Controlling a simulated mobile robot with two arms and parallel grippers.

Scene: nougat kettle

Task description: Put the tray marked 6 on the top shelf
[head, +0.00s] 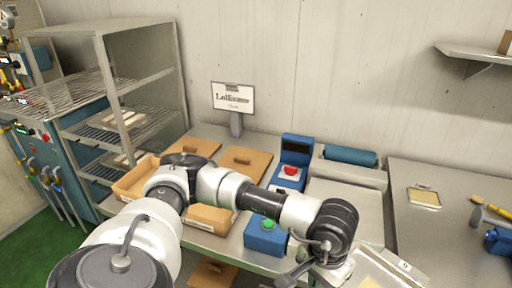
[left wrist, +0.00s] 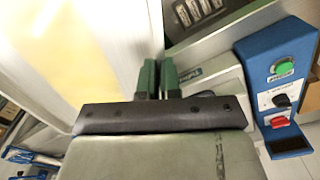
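A pale metal tray (head: 372,281) with a cream-yellow filling shows at the bottom of the head view, partly cut off. A small white label (head: 404,265) lies at its right side; I cannot read its mark for sure. In the left wrist view the tray (left wrist: 75,45) fills the upper left. My left gripper (left wrist: 158,78) has its green fingers close together on the tray's thin edge. A metal rack (head: 100,28) with several shelves stands at the far left of the head view. My right gripper is not in view.
Trays (head: 118,118) lie on the rack's lower shelves. Wooden boards (head: 245,161) and crates lie on the bench below my left arm. A blue control box (head: 267,238) with a green button stands beside my arm. A wall shelf (head: 480,50) is at the upper right.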

